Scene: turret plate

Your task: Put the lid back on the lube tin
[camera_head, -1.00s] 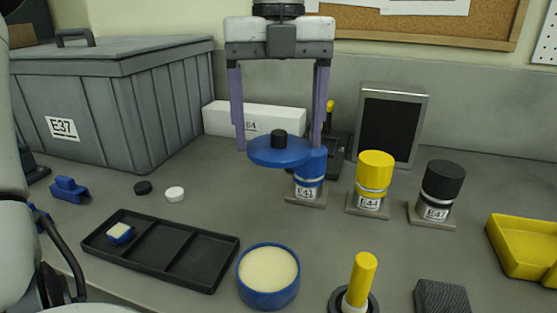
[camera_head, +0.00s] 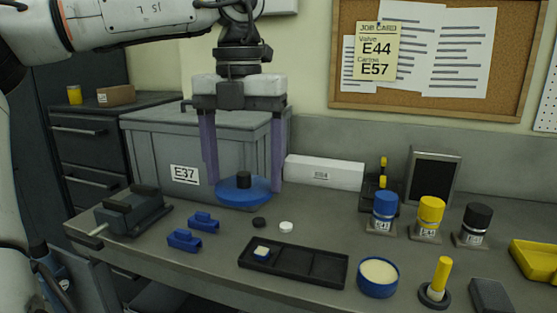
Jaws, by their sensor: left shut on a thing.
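The lube tin (camera_head: 378,278) is a round blue tin with cream-coloured content, open at the top, at the front of the bench right of the black tray. The lid (camera_head: 243,191) is a blue disc with a black knob. My left gripper (camera_head: 243,178) points down with its two purple fingers at either side of the lid, and is shut on it. The lid hangs level above the bench, in front of the grey crate, up and left of the tin. My right gripper is not in view.
A black divided tray (camera_head: 318,266) holds a small blue block at its left end. Black and white caps (camera_head: 286,227) lie behind it. A yellow-handled tool (camera_head: 440,275) stands right of the tin. Blue, yellow and black bottles (camera_head: 430,212) stand behind. A grey crate (camera_head: 165,150) is at back left.

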